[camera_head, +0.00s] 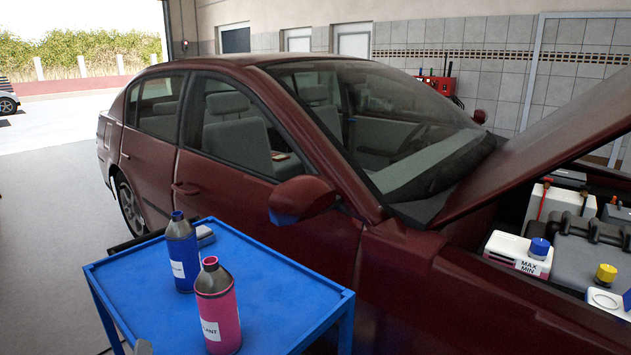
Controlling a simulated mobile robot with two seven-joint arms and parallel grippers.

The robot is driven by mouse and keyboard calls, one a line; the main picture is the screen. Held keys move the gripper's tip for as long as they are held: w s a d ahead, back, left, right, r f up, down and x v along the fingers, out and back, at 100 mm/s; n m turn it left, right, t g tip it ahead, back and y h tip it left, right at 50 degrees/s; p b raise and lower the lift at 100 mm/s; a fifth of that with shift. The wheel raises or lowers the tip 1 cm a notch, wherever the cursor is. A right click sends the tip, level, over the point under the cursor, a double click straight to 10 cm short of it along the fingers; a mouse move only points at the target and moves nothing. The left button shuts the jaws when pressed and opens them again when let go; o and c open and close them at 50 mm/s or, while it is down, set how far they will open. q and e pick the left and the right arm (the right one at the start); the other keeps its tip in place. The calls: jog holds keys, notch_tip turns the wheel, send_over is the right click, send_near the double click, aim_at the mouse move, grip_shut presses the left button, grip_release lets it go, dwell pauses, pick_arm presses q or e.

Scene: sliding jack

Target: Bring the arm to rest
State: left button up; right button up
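Neither of my arms shows clearly in the head view. A small grey tip (143,347) pokes in at the bottom edge, in front of the blue cart; it may be part of my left gripper, but too little shows to tell its state. My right gripper is out of view. A blue bottle (183,256) with a blue cap stands upright on the blue cart (285,290). A pink and grey bottle (217,310) with a pink-ringed neck stands upright nearer to me.
A dark red car (235,170) stands close behind the cart, its hood (550,150) raised. The engine bay at right shows a white reservoir with a blue cap (539,247) and a yellow cap (605,273). The cart's right part is bare. Open floor (45,220) lies at left.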

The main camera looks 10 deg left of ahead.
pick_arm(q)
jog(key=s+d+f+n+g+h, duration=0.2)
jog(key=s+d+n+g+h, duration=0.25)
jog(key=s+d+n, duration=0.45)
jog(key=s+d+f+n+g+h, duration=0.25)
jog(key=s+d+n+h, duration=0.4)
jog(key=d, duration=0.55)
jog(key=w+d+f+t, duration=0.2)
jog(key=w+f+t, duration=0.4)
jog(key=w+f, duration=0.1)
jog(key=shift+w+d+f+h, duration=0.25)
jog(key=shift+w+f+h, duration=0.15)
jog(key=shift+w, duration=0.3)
